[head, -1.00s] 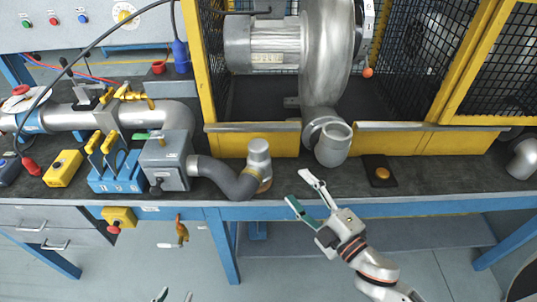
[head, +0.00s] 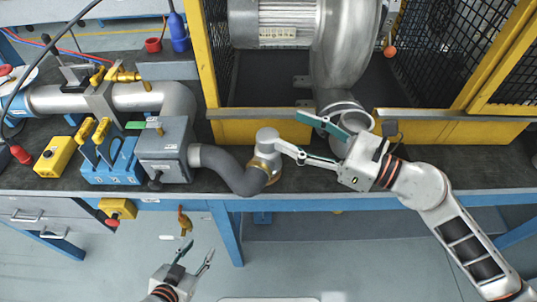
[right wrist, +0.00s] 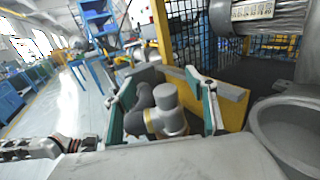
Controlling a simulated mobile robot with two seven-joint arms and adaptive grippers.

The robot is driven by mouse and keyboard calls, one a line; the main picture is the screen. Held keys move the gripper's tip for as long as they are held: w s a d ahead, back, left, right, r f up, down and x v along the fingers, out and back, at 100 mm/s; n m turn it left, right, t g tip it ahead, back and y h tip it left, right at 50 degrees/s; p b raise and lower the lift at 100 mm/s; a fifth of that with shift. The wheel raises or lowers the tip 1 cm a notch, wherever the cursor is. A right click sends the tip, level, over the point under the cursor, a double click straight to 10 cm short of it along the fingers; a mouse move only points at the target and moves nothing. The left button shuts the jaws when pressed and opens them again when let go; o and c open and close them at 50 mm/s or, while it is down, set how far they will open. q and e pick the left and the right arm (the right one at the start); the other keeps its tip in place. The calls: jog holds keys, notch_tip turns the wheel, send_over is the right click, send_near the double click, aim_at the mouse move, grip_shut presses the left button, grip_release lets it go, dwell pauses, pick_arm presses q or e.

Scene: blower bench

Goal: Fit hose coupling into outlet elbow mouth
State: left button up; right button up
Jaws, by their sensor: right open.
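The hose coupling (head: 267,142) is a pale grey cylinder with a brass-coloured ring, at the end of a dark grey hose (head: 238,177). It stands at the bench's front edge. My right gripper (head: 288,129) is open, its fingertips close to the coupling. In the right wrist view the coupling (right wrist: 165,98) shows between the two open fingers; contact cannot be told. The outlet elbow (head: 348,118) hangs below the blower, its round mouth partly behind my right gripper. The elbow mouth (right wrist: 285,125) is at the right in the wrist view. My left gripper (head: 195,247) is open and empty in front of the bench.
A grey box (head: 165,150) joins the hose to a metal pipe. A blue tool block (head: 112,160) and a yellow box (head: 55,156) stand left of it. The yellow cage (head: 255,131) borders the blower. A yellow switch box (head: 117,208) hangs on the bench front.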

aim_at(267, 133)
notch_tip(267, 133, down, 6)
jog(key=b, duration=0.2)
jog(key=x, duration=0.3)
jog(key=p+x, duration=0.1)
jog(key=x, duration=0.3)
jog(key=shift+r, duration=0.2)
jog(key=shift+w+a, duration=0.15)
jog(key=shift+w, duration=0.05)
jog(key=shift+f, duration=0.1)
grip_shut()
jog(key=shift+r, duration=0.5)
notch_tip(267, 133, up, 9)
jog(key=p, duration=0.4)
jog(key=shift+r, duration=0.1)
pick_arm(q)
notch_tip(267, 133, up, 8)
jog(key=a+p, duration=0.1)
jog(key=p, duration=0.6)
jog(key=shift+w+a, duration=0.15)
jog(key=shift+a, duration=0.1)
pick_arm(e)
jog(key=d+r+t, duration=0.1)
jog(key=d+r, duration=0.6)
jog(key=d, duration=0.3)
jog(key=d+r+m+t+h, duration=0.1)
jog(key=d+r, duration=0.6)
jog(key=d, duration=0.2)
jog(key=shift+w+d+r+m, duration=0.25)
jog(key=shift+w+d+m, duration=0.05)
jog(key=shift+w+d, duration=0.05)
